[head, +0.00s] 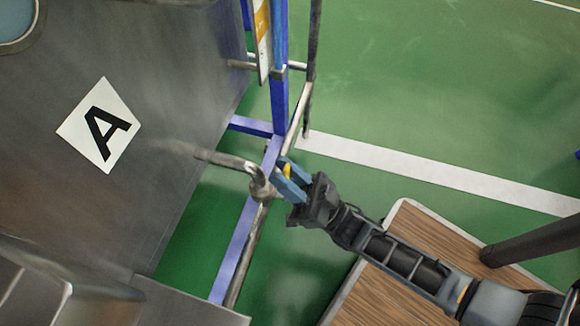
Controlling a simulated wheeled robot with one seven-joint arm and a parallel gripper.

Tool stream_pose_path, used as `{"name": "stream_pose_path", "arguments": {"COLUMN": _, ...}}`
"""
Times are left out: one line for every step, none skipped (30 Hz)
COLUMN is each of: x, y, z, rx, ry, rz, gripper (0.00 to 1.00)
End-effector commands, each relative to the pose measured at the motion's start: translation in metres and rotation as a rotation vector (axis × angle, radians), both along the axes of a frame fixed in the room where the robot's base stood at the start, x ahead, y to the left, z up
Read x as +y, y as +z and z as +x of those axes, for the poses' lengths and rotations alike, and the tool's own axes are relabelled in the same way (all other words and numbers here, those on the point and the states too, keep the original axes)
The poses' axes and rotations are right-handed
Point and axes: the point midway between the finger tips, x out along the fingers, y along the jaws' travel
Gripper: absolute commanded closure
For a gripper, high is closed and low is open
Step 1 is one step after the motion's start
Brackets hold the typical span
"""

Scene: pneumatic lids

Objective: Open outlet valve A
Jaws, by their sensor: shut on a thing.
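Outlet valve A (258,188) sits where a short metal pipe from the grey tank meets a vertical pipe beside the blue frame. A white label with a black A (101,125) is on the tank wall to its left. My gripper (281,175) reaches in from the lower right, its two blue fingers at the valve. It is shut on a small yellow part (287,172), which looks like the valve's handle. The fingers hide most of this part, so its angle is hard to tell.
The tank (60,190) fills the left side. Blue frame bars (236,247) and metal pipes run close around my gripper. A wood-topped surface (375,290) lies under my arm. Green floor with a white stripe (430,170) is open at the right.

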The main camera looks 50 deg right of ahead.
Motion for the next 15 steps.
{"name": "stream_pose_path", "arguments": {"x": 0.0027, "y": -0.0019, "z": -0.0005, "rx": -0.002, "ry": 0.004, "rz": -0.023, "gripper": 1.0}}
{"name": "stream_pose_path", "arguments": {"x": 0.0035, "y": -0.0018, "z": -0.0007, "rx": -0.007, "ry": 0.003, "rz": -0.036, "gripper": 1.0}}
{"name": "stream_pose_path", "arguments": {"x": 0.0046, "y": -0.0016, "z": -0.0011, "rx": -0.013, "ry": 0.003, "rz": -0.053, "gripper": 1.0}}
{"name": "stream_pose_path", "arguments": {"x": 0.0055, "y": -0.0015, "z": -0.0015, "rx": -0.017, "ry": 0.003, "rz": -0.064, "gripper": 1.0}}
{"name": "stream_pose_path", "arguments": {"x": 0.006, "y": -0.0014, "z": -0.0017, "rx": -0.021, "ry": 0.003, "rz": -0.074, "gripper": 1.0}}
{"name": "stream_pose_path", "arguments": {"x": 0.0067, "y": -0.0014, "z": -0.0021, "rx": -0.026, "ry": 0.003, "rz": -0.085, "gripper": 1.0}}
{"name": "stream_pose_path", "arguments": {"x": 0.0072, "y": -0.0013, "z": -0.0022, "rx": -0.029, "ry": 0.002, "rz": -0.093, "gripper": 1.0}}
{"name": "stream_pose_path", "arguments": {"x": 0.0077, "y": -0.0013, "z": -0.0023, "rx": -0.03, "ry": 0.002, "rz": -0.1, "gripper": 1.0}}
{"name": "stream_pose_path", "arguments": {"x": 0.0083, "y": -0.0013, "z": -0.0025, "rx": -0.033, "ry": 0.002, "rz": -0.108, "gripper": 1.0}}
{"name": "stream_pose_path", "arguments": {"x": 0.0087, "y": -0.0014, "z": -0.0026, "rx": -0.035, "ry": 0.002, "rz": -0.112, "gripper": 1.0}}
{"name": "stream_pose_path", "arguments": {"x": 0.0089, "y": -0.0015, "z": -0.0026, "rx": -0.035, "ry": 0.002, "rz": -0.117, "gripper": 1.0}}
{"name": "stream_pose_path", "arguments": {"x": 0.0092, "y": -0.0015, "z": -0.0027, "rx": -0.037, "ry": 0.003, "rz": -0.121, "gripper": 1.0}}
{"name": "stream_pose_path", "arguments": {"x": 0.0094, "y": -0.0015, "z": -0.0027, "rx": -0.038, "ry": 0.002, "rz": -0.123, "gripper": 1.0}}
{"name": "stream_pose_path", "arguments": {"x": 0.0095, "y": -0.0015, "z": -0.0028, "rx": -0.038, "ry": 0.003, "rz": -0.125, "gripper": 1.0}}
{"name": "stream_pose_path", "arguments": {"x": 0.0097, "y": -0.0016, "z": -0.0028, "rx": -0.039, "ry": 0.003, "rz": -0.127, "gripper": 1.0}}
